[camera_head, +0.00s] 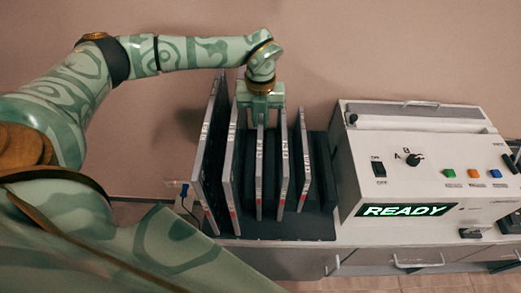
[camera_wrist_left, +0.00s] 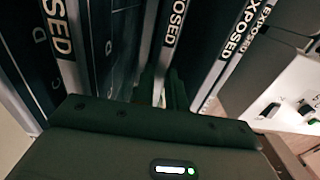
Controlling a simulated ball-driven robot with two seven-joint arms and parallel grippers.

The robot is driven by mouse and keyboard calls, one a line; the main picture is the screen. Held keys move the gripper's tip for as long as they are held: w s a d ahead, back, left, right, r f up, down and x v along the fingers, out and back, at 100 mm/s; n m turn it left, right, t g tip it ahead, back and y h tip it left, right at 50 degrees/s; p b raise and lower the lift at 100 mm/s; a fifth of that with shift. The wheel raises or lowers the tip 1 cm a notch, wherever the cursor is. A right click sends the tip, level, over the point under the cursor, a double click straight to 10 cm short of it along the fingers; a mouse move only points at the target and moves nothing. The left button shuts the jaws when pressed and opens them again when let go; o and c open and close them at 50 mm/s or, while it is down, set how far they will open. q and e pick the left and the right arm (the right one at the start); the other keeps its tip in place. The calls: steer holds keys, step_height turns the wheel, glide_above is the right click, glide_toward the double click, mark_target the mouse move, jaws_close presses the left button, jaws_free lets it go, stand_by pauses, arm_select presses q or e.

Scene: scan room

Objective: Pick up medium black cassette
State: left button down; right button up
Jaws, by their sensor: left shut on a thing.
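Several upright cassettes with pale edges and dark faces stand in a row in a dark rack. My left gripper (camera_head: 260,112) reaches down over the row from above and is shut on the middle cassette (camera_head: 259,172), taken as the medium black one. In the left wrist view, the fingers (camera_wrist_left: 163,88) straddle this cassette's edge (camera_wrist_left: 160,60), and its lower part is hidden by the gripper body. The cassette still stands upright among the others. My right gripper is not in view.
A larger cassette (camera_head: 208,160) and another (camera_head: 231,175) stand close on the left, with smaller ones (camera_head: 283,170) (camera_head: 304,160) close on the right. The rack base (camera_head: 270,229) is on a counter. A white console (camera_head: 400,150) reading READY stands right of the rack.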

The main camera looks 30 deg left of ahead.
arm_select(q)
steer(key=shift+w+r, duration=0.1)
stand_by(0.6)
steer(key=shift+r, duration=0.3)
step_height(320, 180, up, 9)
steer(key=shift+r+p, duration=0.2)
steer(key=shift+p, duration=0.2)
steer(key=shift+r, duration=0.1)
step_height(320, 180, up, 9)
steer(key=p, duration=0.8)
steer(key=shift+p, duration=0.4)
steer(key=shift+f, duration=0.25)
